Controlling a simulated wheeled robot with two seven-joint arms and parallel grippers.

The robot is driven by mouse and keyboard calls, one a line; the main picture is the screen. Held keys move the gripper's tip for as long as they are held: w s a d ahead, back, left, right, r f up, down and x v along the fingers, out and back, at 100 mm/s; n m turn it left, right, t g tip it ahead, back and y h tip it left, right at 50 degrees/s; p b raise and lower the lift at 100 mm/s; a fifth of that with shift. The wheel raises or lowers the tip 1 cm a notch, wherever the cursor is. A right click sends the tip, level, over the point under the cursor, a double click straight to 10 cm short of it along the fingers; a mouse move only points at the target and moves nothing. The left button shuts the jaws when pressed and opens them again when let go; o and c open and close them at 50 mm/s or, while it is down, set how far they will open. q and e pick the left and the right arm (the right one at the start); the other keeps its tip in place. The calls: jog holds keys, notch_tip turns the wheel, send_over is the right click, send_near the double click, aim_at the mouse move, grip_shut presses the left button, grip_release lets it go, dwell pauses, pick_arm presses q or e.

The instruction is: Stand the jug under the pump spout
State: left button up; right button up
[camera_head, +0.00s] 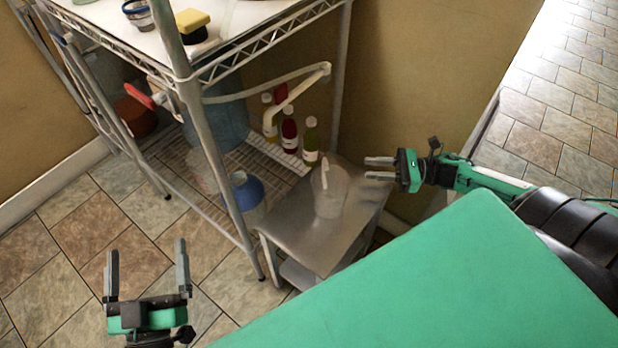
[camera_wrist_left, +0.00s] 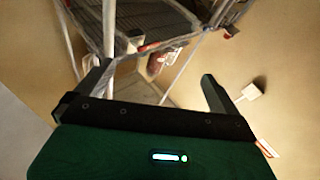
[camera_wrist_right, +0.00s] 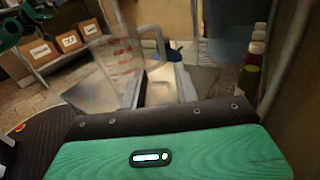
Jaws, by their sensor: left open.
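The jug (camera_head: 331,198) is clear and stands upright on a small steel table (camera_head: 285,230). It shows red markings in the right wrist view (camera_wrist_right: 118,62). My left gripper (camera_head: 147,248) is open and empty above the tiled floor, well left of the jug.
A wire shelf rack (camera_head: 214,165) stands behind and left of the table, its front post close by. Several bottles (camera_head: 290,135) and a blue-topped container (camera_head: 246,190) are on its lower shelf. A yellow sponge (camera_head: 192,20) is on top. Floor at left is clear.

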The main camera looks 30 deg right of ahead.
aim_at(328, 186)
jog(key=b+x, duration=0.1)
jog(key=x, duration=0.6)
jog(key=shift+w+a, duration=0.2)
jog(key=shift+a, duration=0.1)
jog(key=shift+b+x, duration=0.55)
jog(key=shift+x, duration=2.25)
pick_arm(q)
notch_tip(328, 186, up, 9)
jog(key=s+a+t, duration=0.1)
jog(key=a+t, duration=0.2)
jog(key=t, duration=0.3)
jog(key=shift+s+h, duration=0.3)
jog(key=shift+s, duration=0.05)
pick_arm(e)
jog(key=shift+r, duration=0.15)
grip_shut()
